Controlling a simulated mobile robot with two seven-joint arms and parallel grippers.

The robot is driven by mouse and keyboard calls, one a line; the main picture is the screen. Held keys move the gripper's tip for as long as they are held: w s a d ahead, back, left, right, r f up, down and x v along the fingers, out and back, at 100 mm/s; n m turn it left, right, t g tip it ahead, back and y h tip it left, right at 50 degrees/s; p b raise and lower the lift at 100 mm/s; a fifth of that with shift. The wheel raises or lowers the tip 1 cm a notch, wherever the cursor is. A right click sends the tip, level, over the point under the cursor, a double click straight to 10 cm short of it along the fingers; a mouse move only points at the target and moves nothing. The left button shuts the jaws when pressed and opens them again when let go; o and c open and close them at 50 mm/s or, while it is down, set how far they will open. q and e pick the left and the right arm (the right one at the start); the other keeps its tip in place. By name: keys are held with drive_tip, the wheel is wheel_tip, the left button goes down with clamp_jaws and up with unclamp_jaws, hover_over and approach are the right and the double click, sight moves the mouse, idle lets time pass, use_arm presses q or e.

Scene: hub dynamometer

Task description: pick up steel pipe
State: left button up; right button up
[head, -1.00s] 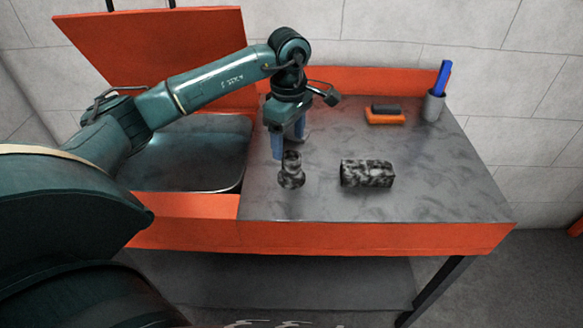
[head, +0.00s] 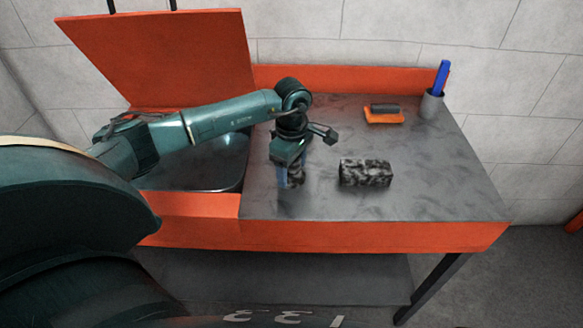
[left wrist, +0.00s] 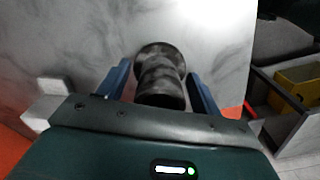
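The steel pipe (head: 296,177) is a short, mottled dark grey piece with a wider foot, upright on the grey worktop. In the head view my left gripper (head: 288,180) hangs down over it and hides much of it. In the left wrist view the pipe (left wrist: 161,78) stands between the two blue fingers of my left gripper (left wrist: 162,88). The fingers are open, with a gap showing on each side of the pipe. My right gripper is not in view.
A mottled dark block (head: 366,173) lies to the right on the worktop (head: 430,185). An orange-and-black brush-like item (head: 383,114) and a grey cup (head: 431,104) with a blue item stand at the back right. A sunken basin (head: 200,165) with a raised orange lid (head: 160,55) is at left.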

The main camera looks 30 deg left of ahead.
use_arm(q)
drive_tip(key=c, duration=0.8)
drive_tip(key=shift+r, duration=0.1)
